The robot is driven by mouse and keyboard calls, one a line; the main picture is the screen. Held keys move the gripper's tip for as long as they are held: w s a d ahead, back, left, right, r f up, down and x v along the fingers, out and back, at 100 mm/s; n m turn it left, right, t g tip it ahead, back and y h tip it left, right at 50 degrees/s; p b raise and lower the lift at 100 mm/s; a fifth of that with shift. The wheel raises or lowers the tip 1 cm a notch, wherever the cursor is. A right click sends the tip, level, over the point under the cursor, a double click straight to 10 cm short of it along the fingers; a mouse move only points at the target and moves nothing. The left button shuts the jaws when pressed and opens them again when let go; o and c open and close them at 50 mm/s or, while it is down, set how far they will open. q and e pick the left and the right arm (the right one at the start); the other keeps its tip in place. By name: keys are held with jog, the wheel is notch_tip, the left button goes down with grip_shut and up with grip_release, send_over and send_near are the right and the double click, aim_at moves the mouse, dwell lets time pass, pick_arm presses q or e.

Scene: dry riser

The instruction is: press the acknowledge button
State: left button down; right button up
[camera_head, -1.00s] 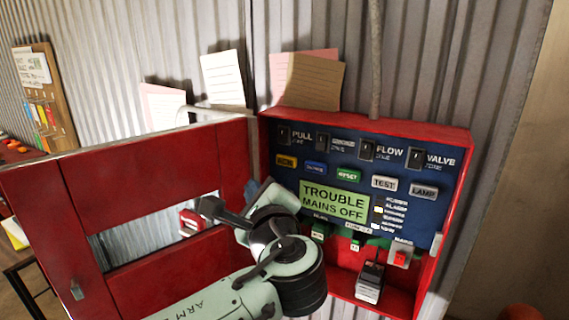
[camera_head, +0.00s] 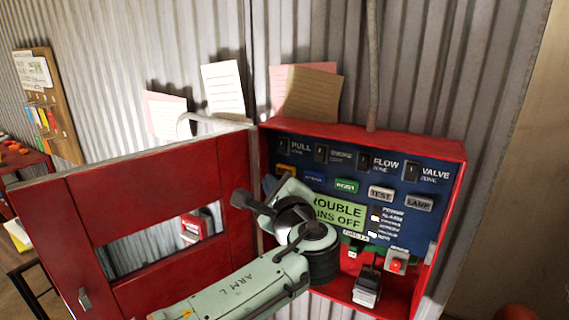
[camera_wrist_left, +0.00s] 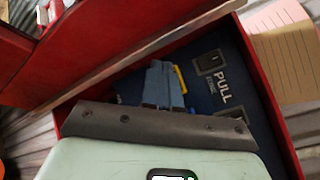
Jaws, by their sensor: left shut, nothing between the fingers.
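The red alarm box stands open with its blue control panel (camera_head: 400,225) facing me. In the left wrist view only a yellow edge of the button (camera_wrist_left: 181,80) shows beside the fingers. My left gripper (camera_wrist_left: 164,72) is shut and empty, its blue-grey fingertips over the button. I cannot tell whether they touch it. My right gripper is not in view.
A blue button (camera_head: 313,177), green RESET (camera_head: 346,186), TEST (camera_head: 381,193) and LAMP (camera_head: 418,202) buttons continue the row. A green display (camera_head: 340,213) is partly covered by my wrist. The red door (camera_head: 130,195) swings out left. Paper notes (camera_head: 312,93) stand above.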

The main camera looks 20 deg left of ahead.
aim_at(277, 170)
pick_arm(q)
jog(key=shift+w+d+p, duration=0.15)
jog(key=shift+w+p, duration=0.4)
jog(key=shift+w, duration=0.65)
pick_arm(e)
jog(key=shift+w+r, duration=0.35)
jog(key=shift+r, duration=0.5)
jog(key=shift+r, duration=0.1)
pick_arm(q)
jog(key=shift+w, duration=0.45)
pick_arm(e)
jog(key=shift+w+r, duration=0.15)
pick_arm(q)
jog(key=shift+w+d+p, duration=0.1)
jog(key=shift+w+p, duration=0.35)
jog(key=shift+p, duration=0.15)
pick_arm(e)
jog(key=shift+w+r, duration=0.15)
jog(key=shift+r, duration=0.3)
pick_arm(q)
jog(key=shift+s, duration=0.1)
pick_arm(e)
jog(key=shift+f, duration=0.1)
pick_arm(q)
jog(key=shift+s+b, duration=0.65)
jog(key=shift+s, duration=0.25)
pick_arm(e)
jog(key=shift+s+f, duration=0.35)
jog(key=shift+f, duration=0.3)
